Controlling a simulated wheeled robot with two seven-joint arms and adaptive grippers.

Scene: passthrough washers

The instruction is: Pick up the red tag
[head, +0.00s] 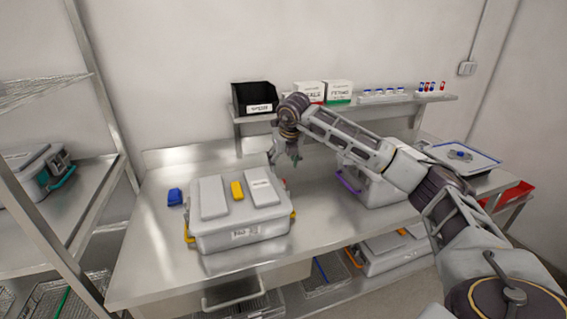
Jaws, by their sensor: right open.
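I cannot make out a red tag in the head view. A blue block-like tag (175,196) lies on the steel counter (150,250), left of a grey lidded case (240,240). A yellow tag (237,190) lies on that case's lid, between two pale panels. My right gripper (284,157) points down above the counter, behind the case's back right corner. It is open and looks empty. My right arm crosses the picture and hides part of the counter and of a second case (365,192) with a purple handle. My left gripper is out of view.
A wall shelf (420,99) behind the arm holds a black bin (254,97), white boxes (310,91) and several small vials. A tray (462,156) and a red bin (517,194) are at the right. A rack stands left. The counter's front left is clear.

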